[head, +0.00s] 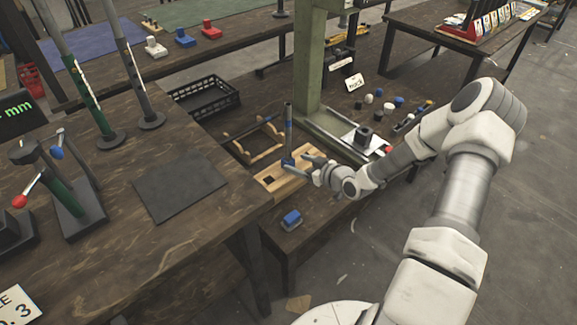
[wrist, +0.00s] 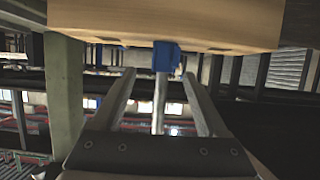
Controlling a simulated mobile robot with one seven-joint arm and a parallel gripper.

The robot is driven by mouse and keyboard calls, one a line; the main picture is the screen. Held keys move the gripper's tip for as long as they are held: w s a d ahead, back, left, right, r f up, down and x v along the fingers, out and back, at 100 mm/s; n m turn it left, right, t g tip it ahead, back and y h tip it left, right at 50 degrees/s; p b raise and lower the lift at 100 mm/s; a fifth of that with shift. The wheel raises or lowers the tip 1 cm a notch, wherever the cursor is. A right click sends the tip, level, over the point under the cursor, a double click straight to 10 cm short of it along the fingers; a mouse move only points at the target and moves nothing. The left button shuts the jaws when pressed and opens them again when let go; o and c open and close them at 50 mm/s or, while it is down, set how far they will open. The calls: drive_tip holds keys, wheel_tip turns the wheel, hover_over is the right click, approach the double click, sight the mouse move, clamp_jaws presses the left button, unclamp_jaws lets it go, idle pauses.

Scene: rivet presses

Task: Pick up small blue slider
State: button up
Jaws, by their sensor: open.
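A small blue block with a grey underside (head: 291,219) lies on the low bench near its front edge, apart from my gripper. A second blue piece (head: 288,161) is at the foot of a dark upright rod on a pale wooden board (head: 268,183). My gripper (head: 312,165) is open just right of that rod. In the wrist view, my gripper (wrist: 165,85) has its fingers spread, with a grey rod between them. A blue piece (wrist: 166,56) is at that rod's end, against a wooden board (wrist: 110,20). I cannot tell whether the fingers touch it.
A black crate (head: 205,98) and a wooden frame (head: 253,140) are behind the board. A green column (head: 309,60) stands close behind my gripper. Several small knobs and a press plate (head: 362,139) are to the right. A dark mat (head: 180,185) lies on the left table.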

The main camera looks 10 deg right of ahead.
sight(292, 162)
drive_tip(key=b+x, duration=0.1)
drive_tip(key=x, duration=0.3)
drive_tip(key=shift+s+a+f, duration=0.1)
drive_tip(key=shift+a+f, duration=0.1)
clamp_jaws()
